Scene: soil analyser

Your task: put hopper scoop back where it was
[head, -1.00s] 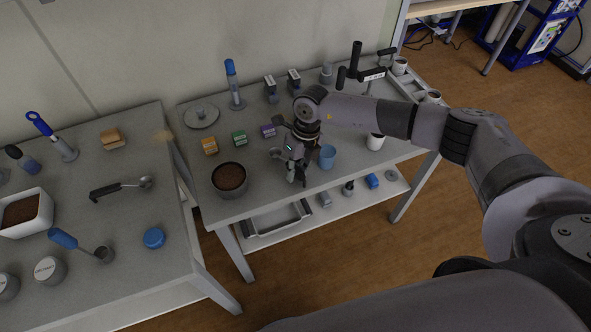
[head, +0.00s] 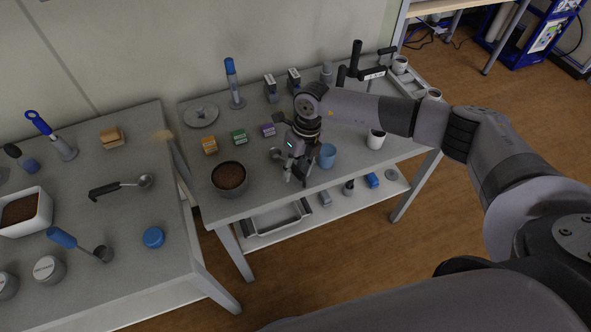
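My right gripper (head: 297,180) is low over the front of the right table, between the brown-filled bowl and a blue cup (head: 327,155). Its fingertips look apart, with nothing clearly seen between them. A small round metal piece (head: 276,154), perhaps a scoop's bowl, shows just left of the gripper; the rest of it is hidden. On the left table lie a black-handled scoop (head: 121,187) and a blue-handled scoop (head: 80,245). Which one is the hopper scoop I cannot tell. My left gripper is out of view.
The brown-filled bowl (head: 229,179) stands left of the gripper. Orange, green and purple boxes (head: 268,130) stand behind it. A white cup (head: 375,139) is to the right. A gap separates the left table (head: 120,225) from the right table (head: 345,180).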

